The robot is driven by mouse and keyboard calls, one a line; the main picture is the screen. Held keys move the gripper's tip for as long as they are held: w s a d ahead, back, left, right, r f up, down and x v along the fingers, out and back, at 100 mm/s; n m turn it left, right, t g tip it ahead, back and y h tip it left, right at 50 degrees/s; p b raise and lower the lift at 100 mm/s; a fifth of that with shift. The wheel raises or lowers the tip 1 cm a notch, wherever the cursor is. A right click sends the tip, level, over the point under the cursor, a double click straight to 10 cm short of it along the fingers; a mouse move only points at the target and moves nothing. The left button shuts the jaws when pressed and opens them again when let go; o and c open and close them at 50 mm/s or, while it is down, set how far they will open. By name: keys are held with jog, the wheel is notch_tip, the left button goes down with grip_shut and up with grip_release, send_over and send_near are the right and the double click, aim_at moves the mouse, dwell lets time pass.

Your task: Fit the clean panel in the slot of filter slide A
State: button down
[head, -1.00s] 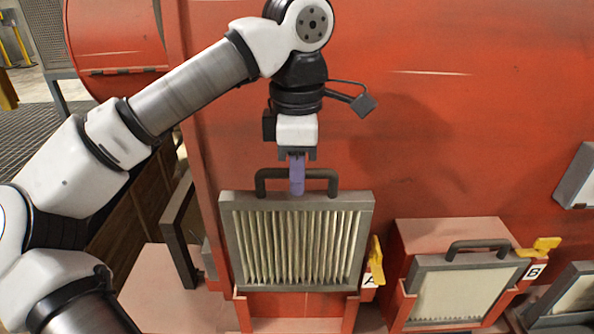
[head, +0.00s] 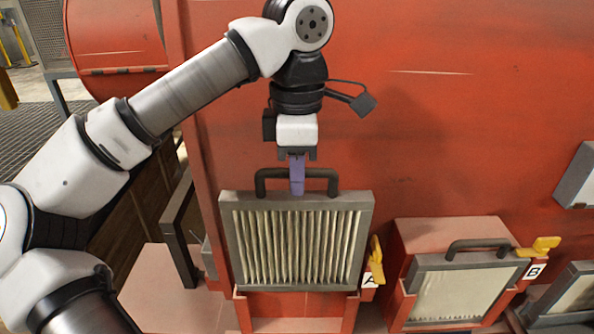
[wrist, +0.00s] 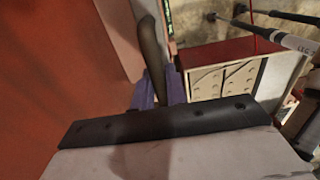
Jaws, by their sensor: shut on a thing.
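The clean panel (head: 297,240) has pale pleats in a grey frame with a dark handle (head: 262,180) on top. It stands upright at filter slide A (head: 297,303), its lower edge between the red side walls of the slide. How deep it sits in the slot I cannot tell. My gripper (head: 297,185) is shut on the middle of the handle from above. In the wrist view the dark handle (wrist: 151,55) shows between the purple fingers. A yellow latch (head: 376,260) stands at the right of slide A, beside the label A (head: 370,281).
Filter slide B (head: 400,305), to the right, holds another framed panel (head: 455,290) with a handle and a yellow latch (head: 540,246). The red engine wall (head: 450,120) rises close behind. A dark upright frame (head: 180,235) stands left of slide A.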

aim_at(297, 246)
jog(key=shift+f+b, duration=6.2)
jog(key=shift+f, duration=1.9)
jog(key=c, duration=1.3)
grip_release()
jog(key=shift+r, duration=0.1)
jog(key=shift+c, duration=0.2)
notch_tip(297, 246, up, 14)
jog(key=shift+f+p, duration=0.1)
jog(key=shift+p, duration=0.45)
